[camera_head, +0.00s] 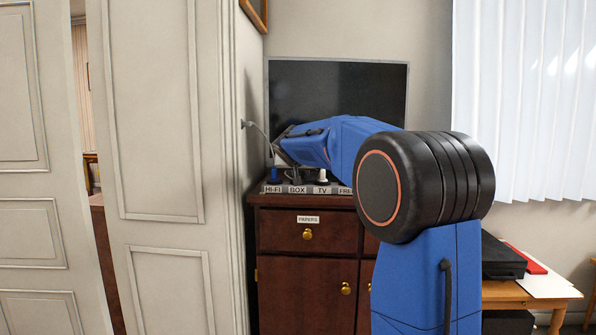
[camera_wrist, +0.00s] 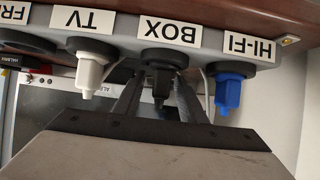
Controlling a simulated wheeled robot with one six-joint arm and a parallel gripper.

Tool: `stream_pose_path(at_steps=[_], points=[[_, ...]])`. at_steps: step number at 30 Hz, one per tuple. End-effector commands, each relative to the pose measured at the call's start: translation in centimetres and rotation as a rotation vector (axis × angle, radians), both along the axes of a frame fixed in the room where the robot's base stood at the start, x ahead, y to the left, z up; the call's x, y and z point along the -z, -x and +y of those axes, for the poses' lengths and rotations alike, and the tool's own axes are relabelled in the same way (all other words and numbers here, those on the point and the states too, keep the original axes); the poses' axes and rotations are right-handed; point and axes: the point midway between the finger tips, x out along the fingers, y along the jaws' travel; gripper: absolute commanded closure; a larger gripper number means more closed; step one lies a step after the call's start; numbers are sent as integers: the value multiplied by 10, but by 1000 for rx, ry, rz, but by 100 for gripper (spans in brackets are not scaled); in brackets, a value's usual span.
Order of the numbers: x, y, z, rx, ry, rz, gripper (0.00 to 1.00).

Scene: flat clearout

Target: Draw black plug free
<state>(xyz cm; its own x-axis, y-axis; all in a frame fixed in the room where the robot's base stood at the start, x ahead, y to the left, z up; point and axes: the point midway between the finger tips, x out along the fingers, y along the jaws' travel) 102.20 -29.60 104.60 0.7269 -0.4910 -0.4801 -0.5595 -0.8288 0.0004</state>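The black plug (camera_wrist: 161,80) sits in the socket labelled BOX (camera_wrist: 166,32) on a grey socket strip (camera_wrist: 212,40). The wrist view shows the strip upside down. My gripper (camera_wrist: 160,82) reaches over the strip, its two dark fingers on either side of the black plug. The fingers look spread, and I cannot tell whether they touch the plug. In the head view my gripper (camera_head: 284,160) is above the strip (camera_head: 308,189), at the end of my blue arm. The black plug is hard to make out there.
A white plug (camera_wrist: 92,74) is in the TV socket and a blue plug (camera_wrist: 229,90) in the HI-FI socket, close on either side. The strip is on a brown cabinet (camera_head: 307,273), before a dark screen (camera_head: 338,92). A tall pale cupboard (camera_head: 165,150) stands close left.

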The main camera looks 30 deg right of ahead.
Motion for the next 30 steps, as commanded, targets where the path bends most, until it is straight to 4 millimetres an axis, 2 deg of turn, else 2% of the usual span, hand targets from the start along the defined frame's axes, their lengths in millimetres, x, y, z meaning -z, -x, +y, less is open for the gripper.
stream_pose_path(at_steps=[5, 14, 18, 19, 21, 22, 23, 30], points=[[4, -7, -5, 0, 1, -1, 62], [5, -8, -6, 0, 1, -1, 62], [5, -8, -5, 0, 0, 0, 96], [5, -8, -5, 0, 0, 0, 100], [5, -8, -5, 0, 0, 0, 100], [5, -8, -5, 0, 0, 0, 92], [5, -8, -5, 0, 1, -1, 99], [4, -8, -5, 0, 1, -1, 100]])
